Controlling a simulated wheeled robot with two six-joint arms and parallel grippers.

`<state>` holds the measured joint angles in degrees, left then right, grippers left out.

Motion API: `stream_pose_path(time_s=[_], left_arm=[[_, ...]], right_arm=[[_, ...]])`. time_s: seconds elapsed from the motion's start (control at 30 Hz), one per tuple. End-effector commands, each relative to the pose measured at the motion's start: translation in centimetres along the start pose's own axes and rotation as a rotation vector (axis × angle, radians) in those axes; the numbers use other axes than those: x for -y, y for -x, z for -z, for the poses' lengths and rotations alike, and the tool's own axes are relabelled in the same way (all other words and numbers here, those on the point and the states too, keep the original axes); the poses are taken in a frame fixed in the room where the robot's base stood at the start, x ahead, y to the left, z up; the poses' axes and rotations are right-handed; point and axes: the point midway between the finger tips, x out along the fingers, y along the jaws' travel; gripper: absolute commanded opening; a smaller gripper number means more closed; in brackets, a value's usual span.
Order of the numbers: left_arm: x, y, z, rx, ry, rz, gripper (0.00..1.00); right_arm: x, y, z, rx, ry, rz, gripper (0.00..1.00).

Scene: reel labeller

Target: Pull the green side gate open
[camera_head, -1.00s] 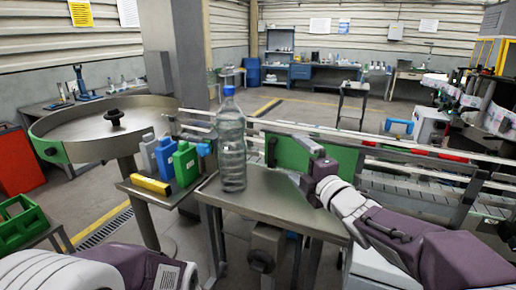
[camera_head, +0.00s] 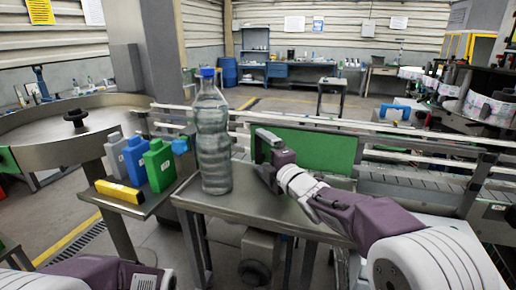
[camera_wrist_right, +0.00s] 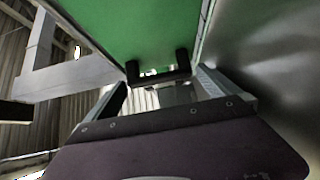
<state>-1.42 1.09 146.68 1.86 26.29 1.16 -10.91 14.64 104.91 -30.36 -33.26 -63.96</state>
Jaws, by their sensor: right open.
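The green side gate (camera_head: 312,149) is a flat green panel standing upright behind the small metal table, along the conveyor. In the right wrist view the gate (camera_wrist_right: 140,28) fills the top, with a black bar handle (camera_wrist_right: 160,77) on it. My right gripper (camera_head: 262,145) is in front of the gate's left end. In the wrist view its open fingers (camera_wrist_right: 163,86) stand either side of the handle, with nothing clamped; I cannot tell whether they touch it. My left arm shows at the lower left; its gripper is out of view.
A clear bottle with a blue cap (camera_head: 212,135) stands on the metal table (camera_head: 255,203), just left of my right gripper. Grey, blue and green containers (camera_head: 158,165) and a yellow block (camera_head: 119,191) sit on a side shelf. A round turntable (camera_head: 50,137) is at left.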

Motion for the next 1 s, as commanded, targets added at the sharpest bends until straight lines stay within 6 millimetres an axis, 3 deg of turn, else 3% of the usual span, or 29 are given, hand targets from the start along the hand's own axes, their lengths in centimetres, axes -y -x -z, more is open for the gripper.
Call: stream_pose_path(time_s=[0.2, 0.47, 0.77, 1.0], left_arm=[[0.0, 0.7, 0.1, 0.0, 0.0, 0.0, 1.0], [0.0, 0.7, 0.1, 0.0, 0.0, 0.0, 1.0], [0.0, 0.7, 0.1, 0.0, 0.0, 0.0, 1.0], [0.0, 0.3, 0.0, 0.0, 0.0, 0.0, 1.0]], right_arm=[[-0.1, -2.7, 0.0, 0.0, -0.001, 0.0, 1.0], [0.0, -2.9, 0.0, 0.0, -0.001, 0.0, 1.0], [0.0, -2.9, 0.0, 0.0, -0.001, 0.0, 0.19], [0.2, -2.9, 0.0, 0.0, 0.0, 0.001, 0.18]])
